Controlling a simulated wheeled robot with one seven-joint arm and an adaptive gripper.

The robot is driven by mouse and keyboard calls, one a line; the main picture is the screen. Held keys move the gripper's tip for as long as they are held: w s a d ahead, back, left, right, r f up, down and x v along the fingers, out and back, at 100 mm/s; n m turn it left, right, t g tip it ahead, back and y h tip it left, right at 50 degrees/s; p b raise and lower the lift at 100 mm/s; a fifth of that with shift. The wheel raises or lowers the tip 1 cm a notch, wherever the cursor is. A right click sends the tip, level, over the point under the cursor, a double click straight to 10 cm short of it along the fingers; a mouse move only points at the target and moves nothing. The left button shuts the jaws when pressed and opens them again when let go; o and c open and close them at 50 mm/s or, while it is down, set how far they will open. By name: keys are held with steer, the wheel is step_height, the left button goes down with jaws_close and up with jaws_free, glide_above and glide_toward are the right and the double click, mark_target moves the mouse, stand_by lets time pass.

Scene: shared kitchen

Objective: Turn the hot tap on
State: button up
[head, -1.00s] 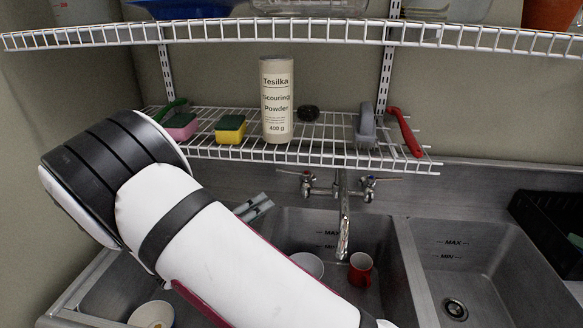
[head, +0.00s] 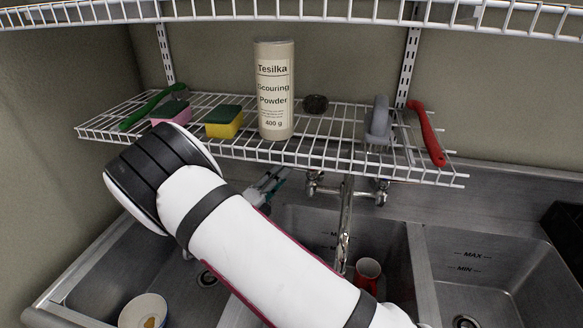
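The tap's spout (head: 345,225) hangs over the middle basin. Its left valve (head: 313,182) is the hot one, judging by a red mark in the earlier frame. Its right valve (head: 381,192) stands on the other side of the spout. The wire shelf covers the upper parts of both valves, so the lever positions are hard to see. My gripper (head: 270,181) is below the shelf, a little left of the hot valve, and looks apart from it. Shelf wires and my arm partly hide its fingers, and their opening is unclear.
The wire shelf (head: 352,178) overhangs the tap, holding a scouring powder can (head: 274,90), sponges (head: 223,121) and brushes (head: 426,133). A red mug (head: 368,270) is in the middle basin. A bowl (head: 143,310) is at the lower left. The right basin (head: 490,275) looks empty.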

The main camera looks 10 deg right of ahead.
steer(key=x, duration=0.6)
steer(key=shift+b, duration=0.3)
jaws_close()
